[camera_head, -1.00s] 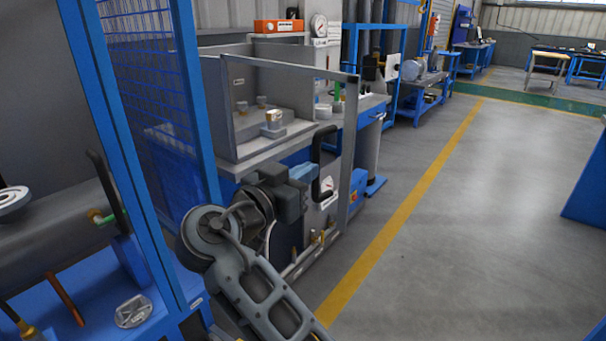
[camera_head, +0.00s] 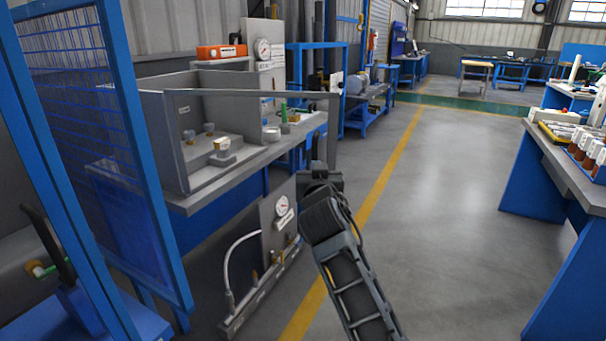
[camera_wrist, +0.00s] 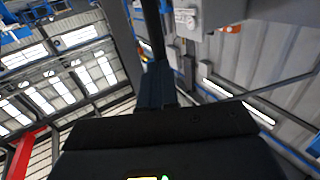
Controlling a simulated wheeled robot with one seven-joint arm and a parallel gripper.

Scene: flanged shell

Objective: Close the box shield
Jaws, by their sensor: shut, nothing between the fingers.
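The open-fronted grey box (camera_head: 178,140) stands on the bench at left, with a small fixture (camera_head: 222,150) inside. Its shield is a clear panel in a thin grey frame (camera_head: 250,93), swung out from the box toward the right, so the box is open. The frame's far upright (camera_head: 333,130) is just behind my gripper (camera_head: 318,172). The shield's black handle is hidden or merged with my gripper in the head view. In the wrist view my gripper (camera_wrist: 156,85) has its fingers together, beside a dark upright bar (camera_wrist: 154,30); I cannot tell whether they touch.
A blue mesh guard (camera_head: 85,120) stands close at left. A gauge panel with a hose (camera_head: 255,265) is below the bench. A blue workbench with bottles (camera_head: 570,150) is at right. The floor (camera_head: 440,190) between is clear.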

